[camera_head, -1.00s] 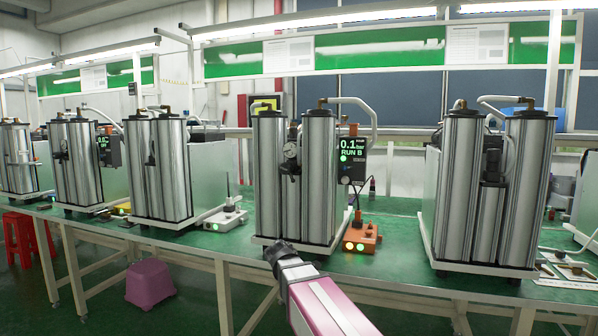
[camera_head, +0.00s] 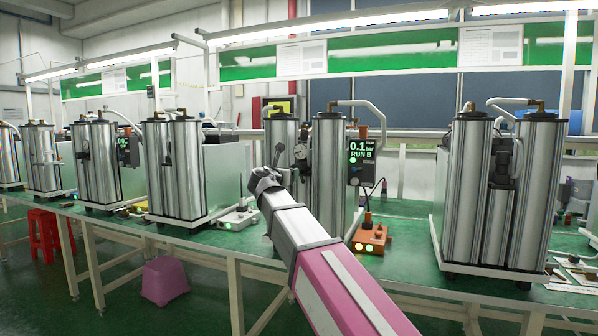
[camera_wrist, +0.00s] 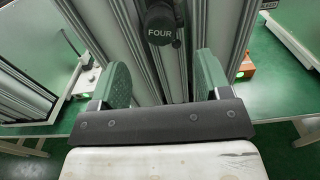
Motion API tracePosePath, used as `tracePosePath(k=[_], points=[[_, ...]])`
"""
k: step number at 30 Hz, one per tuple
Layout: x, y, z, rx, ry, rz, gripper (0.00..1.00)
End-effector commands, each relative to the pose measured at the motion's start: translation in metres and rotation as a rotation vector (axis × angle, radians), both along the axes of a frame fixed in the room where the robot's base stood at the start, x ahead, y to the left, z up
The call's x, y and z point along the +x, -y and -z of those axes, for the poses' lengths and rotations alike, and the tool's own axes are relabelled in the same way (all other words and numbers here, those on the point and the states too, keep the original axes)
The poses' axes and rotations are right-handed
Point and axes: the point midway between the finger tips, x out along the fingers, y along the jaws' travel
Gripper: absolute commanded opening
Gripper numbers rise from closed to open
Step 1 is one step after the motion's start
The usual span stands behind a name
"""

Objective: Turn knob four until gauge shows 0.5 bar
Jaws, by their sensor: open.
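The black knob marked FOUR (camera_wrist: 158,24) is at the top middle of the wrist view, in front of metal columns. My gripper (camera_wrist: 158,80) is open and empty, its two green-faced fingers apart below the knob and not around it. In the head view my gripper (camera_head: 266,180) is in front of the left column of the middle unit. A small round dial gauge (camera_head: 300,152) shows just beyond it; its needle is too small to read. The dark display (camera_head: 361,151) to the right reads 0.1 bar and RUN B. My arm partly hides the columns.
The unit's right column (camera_head: 328,170) stands close beside my arm. An orange box (camera_head: 371,238) with lit lamps and a white box (camera_head: 237,219) sit on the green bench. Another column unit (camera_head: 495,190) stands at the right.

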Motion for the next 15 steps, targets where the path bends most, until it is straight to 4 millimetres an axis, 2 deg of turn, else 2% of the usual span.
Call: tracePosePath(k=[9, 15], points=[[0.055, 0.019, 0.0, 0.003, -0.001, 0.003, 0.71], [0.08, 0.028, 0.001, 0.005, -0.001, 0.001, 0.71]])
